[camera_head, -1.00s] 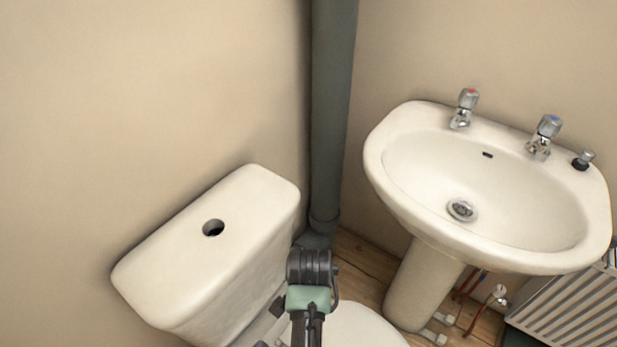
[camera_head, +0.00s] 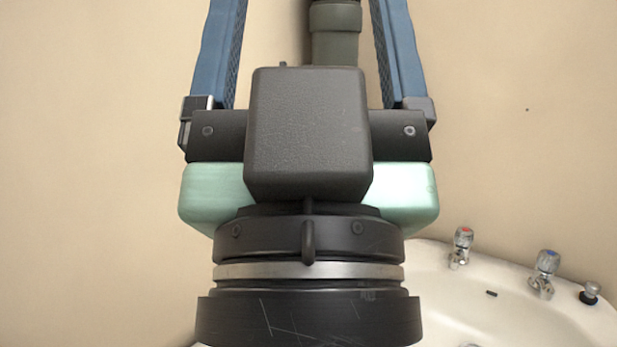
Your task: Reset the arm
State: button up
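My gripper (camera_head: 309,30) fills the middle of the head view, very close to the camera and pointing up the picture. Its two blue fingers stand wide apart, with nothing seen between them but the wall and pipe behind. The fingertips are cut off by the top edge. The black wrist and pale green gripper body show below the fingers and hide the lower middle of the view.
The white basin (camera_head: 460,290) is at the lower right behind my wrist, with two taps and a small plug on its rim. A grey-green pipe (camera_head: 335,45) stands behind the fingers. Bare beige wall (camera_head: 90,150) fills both sides. The toilet is mostly hidden.

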notch_tip(320, 180, up, 18)
jog(key=p, duration=1.5)
jog(key=shift+w, duration=0.2)
jog(key=shift+f, duration=0.1)
